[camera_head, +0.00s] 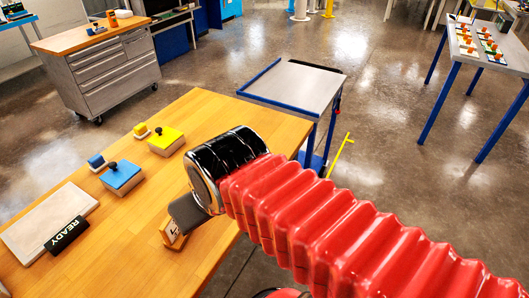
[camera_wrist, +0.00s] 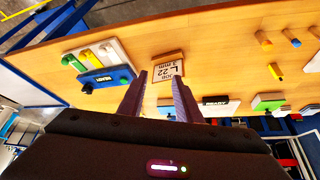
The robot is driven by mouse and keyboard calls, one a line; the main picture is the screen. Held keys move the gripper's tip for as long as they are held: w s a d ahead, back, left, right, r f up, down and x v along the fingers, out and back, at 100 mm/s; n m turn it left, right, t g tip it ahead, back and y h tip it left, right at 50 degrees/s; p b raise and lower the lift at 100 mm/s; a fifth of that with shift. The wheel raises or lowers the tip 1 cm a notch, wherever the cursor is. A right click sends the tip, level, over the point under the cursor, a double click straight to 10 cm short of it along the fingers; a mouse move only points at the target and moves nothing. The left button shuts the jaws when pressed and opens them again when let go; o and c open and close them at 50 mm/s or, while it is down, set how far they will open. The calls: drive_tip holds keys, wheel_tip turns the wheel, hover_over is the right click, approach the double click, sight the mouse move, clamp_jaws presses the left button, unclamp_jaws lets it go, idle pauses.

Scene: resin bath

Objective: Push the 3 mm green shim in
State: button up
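My gripper (camera_wrist: 160,77) is open in the wrist view, with a clear gap between its two dark fingers and nothing held. A wooden job card reading "L 22" and "3 mm" (camera_wrist: 168,70) shows beyond the fingertips.
The wooden table (camera_head: 130,240) holds blue (camera_head: 121,178) and yellow (camera_head: 166,141) blocks with black knobs. A pale slab (camera_head: 45,220) and a black READY sign (camera_head: 67,235) are at its left. A grey cart (camera_head: 292,86) stands beyond its far edge. Bare wood lies between them.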

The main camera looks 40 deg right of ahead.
drive_tip(key=shift+o, duration=0.6)
drive_tip(key=shift+w+d+r, duration=0.2)
drive_tip(key=shift+w, duration=0.05)
drive_tip(key=w+d+r+m+g, duration=0.2)
drive_tip(key=w+d+m, duration=0.75)
drive_tip(key=d, duration=0.45)
drive_tip(key=w+d+f+m, duration=0.1)
drive_tip(key=d+m, duration=0.1)
drive_tip(key=d, duration=0.3)
drive_tip(key=w+d+f+m+g, duration=0.1)
drive_tip(key=d+m, duration=0.1)
drive_tip(key=d, duration=0.4)
drive_tip(key=w+d+f+m, duration=0.1)
drive_tip(key=d+m, duration=0.1)
drive_tip(key=d, duration=0.4)
drive_tip(key=shift+w+d+f, duration=0.1)
drive_tip(key=shift+w+f, duration=0.25)
drive_tip(key=shift+f, duration=0.15)
